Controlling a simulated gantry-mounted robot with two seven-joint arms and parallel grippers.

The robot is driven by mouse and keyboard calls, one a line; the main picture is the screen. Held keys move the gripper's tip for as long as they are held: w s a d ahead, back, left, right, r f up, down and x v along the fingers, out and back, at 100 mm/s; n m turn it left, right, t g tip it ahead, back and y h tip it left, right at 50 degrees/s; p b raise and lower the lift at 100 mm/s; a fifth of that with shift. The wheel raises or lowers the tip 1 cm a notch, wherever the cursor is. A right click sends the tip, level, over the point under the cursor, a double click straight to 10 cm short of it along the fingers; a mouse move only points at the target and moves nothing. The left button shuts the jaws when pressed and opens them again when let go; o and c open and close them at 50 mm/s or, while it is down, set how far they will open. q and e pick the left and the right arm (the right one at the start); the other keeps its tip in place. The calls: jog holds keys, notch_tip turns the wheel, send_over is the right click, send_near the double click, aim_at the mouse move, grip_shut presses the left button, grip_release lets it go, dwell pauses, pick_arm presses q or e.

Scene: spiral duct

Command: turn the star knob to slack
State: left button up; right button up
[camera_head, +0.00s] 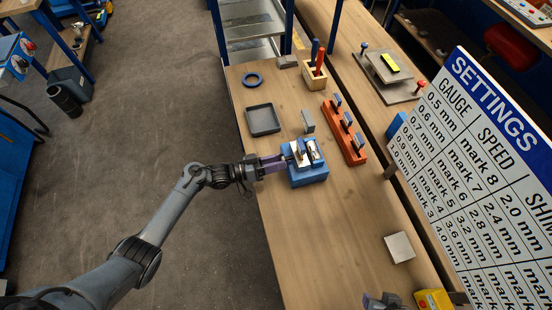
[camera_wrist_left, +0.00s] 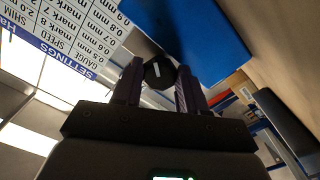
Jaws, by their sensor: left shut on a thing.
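The star knob (camera_wrist_left: 158,71) is a dark round knob with a white mark, between my left fingers in the left wrist view. It belongs to a blue block-like device (camera_head: 309,177) with metal parts on top, standing on the wooden bench. My left gripper (camera_head: 284,162) reaches the device from its left side in the head view, purple fingers level. In the left wrist view my left gripper (camera_wrist_left: 158,85) is shut on the knob, one finger on each side. In the head view the fingers and device hide the knob.
A large settings board (camera_head: 490,170) stands at right. A square plate (camera_head: 399,247) and yellow box (camera_head: 433,300) sit nearer; bench between is clear.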

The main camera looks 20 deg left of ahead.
pick_arm(q)
jog(key=n+p, duration=0.1)
jog(key=n, duration=0.1)
jog(key=n+p, duration=0.1)
jog(key=n, duration=0.2)
jog(key=shift+r+n+p, duration=0.2)
jog(key=shift+n+p, duration=0.1)
jog(key=n+p, duration=0.1)
jog(key=n, duration=0.4)
jog(key=shift+d+n+p, duration=0.1)
jog(key=shift+n+p, duration=0.2)
jog(key=shift+p, duration=0.1)
jog(key=n+p, duration=0.1)
jog(key=n, duration=0.4)
jog(key=shift+r, duration=0.1)
jog(key=n, duration=0.5)
jog(key=shift+p, duration=0.4)
jog(key=shift+n, duration=0.3)
jog(key=o, duration=1.1)
jog(key=shift+c, duration=0.2)
jog(key=shift+s, duration=0.1)
